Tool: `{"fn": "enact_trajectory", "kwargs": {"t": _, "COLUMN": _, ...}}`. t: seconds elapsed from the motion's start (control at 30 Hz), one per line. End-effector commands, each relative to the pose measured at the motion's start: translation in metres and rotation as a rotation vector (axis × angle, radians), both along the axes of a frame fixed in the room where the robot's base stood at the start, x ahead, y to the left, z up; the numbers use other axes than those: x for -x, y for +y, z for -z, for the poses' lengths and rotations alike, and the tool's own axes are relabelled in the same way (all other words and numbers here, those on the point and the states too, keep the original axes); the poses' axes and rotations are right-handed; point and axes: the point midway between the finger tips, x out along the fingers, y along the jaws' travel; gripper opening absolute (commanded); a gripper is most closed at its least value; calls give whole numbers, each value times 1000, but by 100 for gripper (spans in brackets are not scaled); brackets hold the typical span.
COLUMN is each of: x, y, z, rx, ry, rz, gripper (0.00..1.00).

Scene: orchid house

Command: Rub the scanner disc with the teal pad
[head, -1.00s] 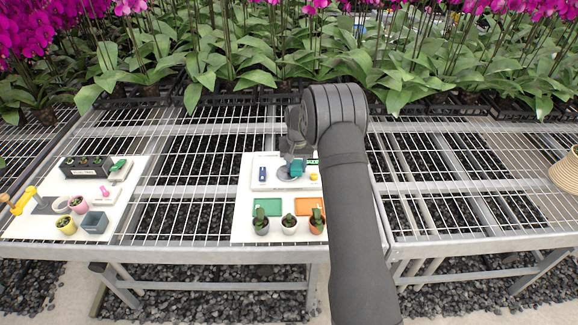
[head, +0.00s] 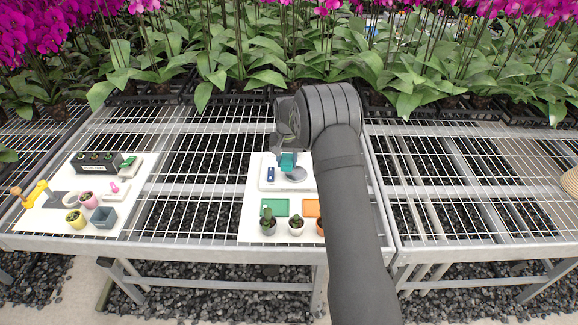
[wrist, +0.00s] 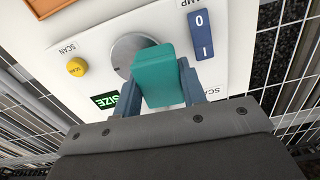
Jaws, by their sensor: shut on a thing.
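The teal pad (head: 287,161) is held between the fingers of my gripper (head: 286,154); in the wrist view the pad (wrist: 160,78) fills the space between the two blue-grey fingertips (wrist: 165,95). The scanner disc (head: 297,175) is a round grey plate on a white panel. In the wrist view the disc (wrist: 127,48) shows beside the pad, which covers part of its edge. In the head view the pad is at the disc's back left. I cannot tell whether the pad touches the disc or hovers above it.
In front lie a green tray (head: 275,207) and an orange tray (head: 312,207) with small potted plants. A second white board (head: 50,217) with pots lies far left.

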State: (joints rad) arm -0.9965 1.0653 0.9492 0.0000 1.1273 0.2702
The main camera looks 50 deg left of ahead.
Motion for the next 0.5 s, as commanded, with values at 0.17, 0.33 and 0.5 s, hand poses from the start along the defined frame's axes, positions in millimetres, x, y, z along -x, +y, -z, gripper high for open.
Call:
{"fn": "enact_trajectory", "kwargs": {"t": 0.17, "x": 0, "y": 0, "z": -18, "rx": -2, "ry": -1, "rz": 0, "gripper": 16}}
{"fn": "enact_trajectory", "kwargs": {"t": 0.33, "x": 0, "y": 0, "z": -33, "rx": -1, "ry": -1, "rz": 0, "gripper": 16}}
{"fn": "enact_trajectory", "kwargs": {"t": 0.5, "x": 0, "y": 0, "z": -46, "rx": -1, "ry": -1, "rz": 0, "gripper": 16}}
